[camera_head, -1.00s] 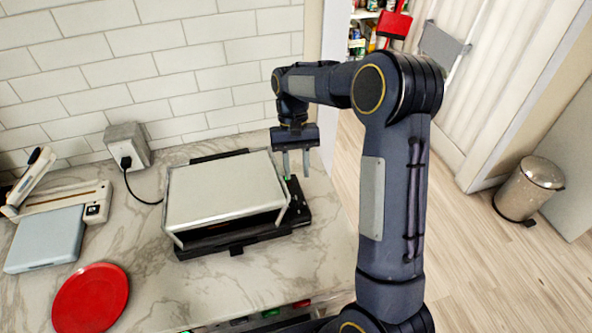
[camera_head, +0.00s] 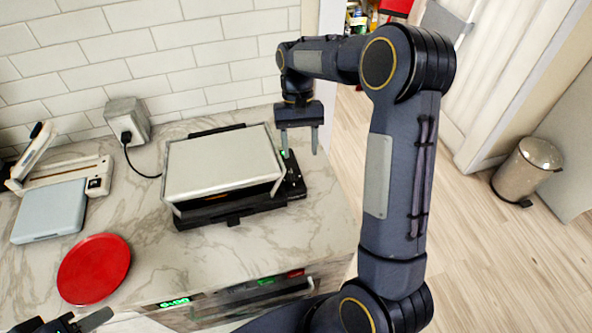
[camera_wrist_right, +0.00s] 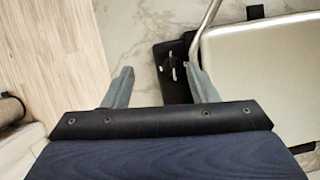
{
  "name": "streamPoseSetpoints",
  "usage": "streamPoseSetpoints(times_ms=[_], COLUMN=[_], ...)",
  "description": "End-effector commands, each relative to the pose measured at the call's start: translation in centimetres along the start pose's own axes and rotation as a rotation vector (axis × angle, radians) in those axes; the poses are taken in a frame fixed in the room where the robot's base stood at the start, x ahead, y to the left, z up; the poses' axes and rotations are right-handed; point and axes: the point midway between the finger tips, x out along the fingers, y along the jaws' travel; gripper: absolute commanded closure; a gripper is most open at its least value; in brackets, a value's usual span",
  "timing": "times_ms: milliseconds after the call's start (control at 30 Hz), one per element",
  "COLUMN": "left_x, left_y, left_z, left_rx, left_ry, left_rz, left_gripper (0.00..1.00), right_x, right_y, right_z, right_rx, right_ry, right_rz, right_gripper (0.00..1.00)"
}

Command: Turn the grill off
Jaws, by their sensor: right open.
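The grill (camera_head: 222,165) sits on the marble counter with its silver lid down. A small orange glow shows in the gap under the lid. Its black side panel (camera_head: 293,182) is on the right, with a small green spot near my finger. In the right wrist view, the panel (camera_wrist_right: 172,68) shows a dark round knob with pale marks. My right gripper (camera_head: 300,148) is open and empty above the panel's back end, fingers pointing down. In the wrist view, one finger of the gripper (camera_wrist_right: 160,75) overlaps the panel; contact is unclear. My left gripper (camera_head: 68,322) is partly cut off at the bottom left.
A red plate (camera_head: 94,268), a pale blue scale-like box (camera_head: 48,211) and a white appliance (camera_head: 65,179) stand left. The grill's cord runs to a wall socket (camera_head: 127,118). A metal bin (camera_head: 527,170) stands on the floor right. The counter before the grill is clear.

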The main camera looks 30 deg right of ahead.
Motion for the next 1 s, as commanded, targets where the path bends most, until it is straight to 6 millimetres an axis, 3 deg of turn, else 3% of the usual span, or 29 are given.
streamPoseSetpoints(times_ms=[267,467,733,1000], left_x=[0.3,0.7,1.7,2.7], left_y=[-0.1,-0.3,-0.8,-1.2], left_z=[0.1,0.3,0.8,1.4], left_rx=[0.0,0.0,0.0,0.0], left_ry=[0.0,0.0,0.0,0.0], left_rz=[0.0,0.0,0.0,0.0], left_gripper=[0.59,0.59,0.59,0.59], right_x=[-0.5,-1.3,-1.8,-0.2], right_y=[0.2,0.6,1.2,1.4], right_z=[1.3,3.4,9.2,15.3], right_rx=[-0.016,-0.043,-0.111,-0.188], right_ry=[0.035,0.095,0.257,0.449], right_rz=[-0.032,-0.081,-0.194,-0.294], right_gripper=[0.47,0.47,0.47,0.47])
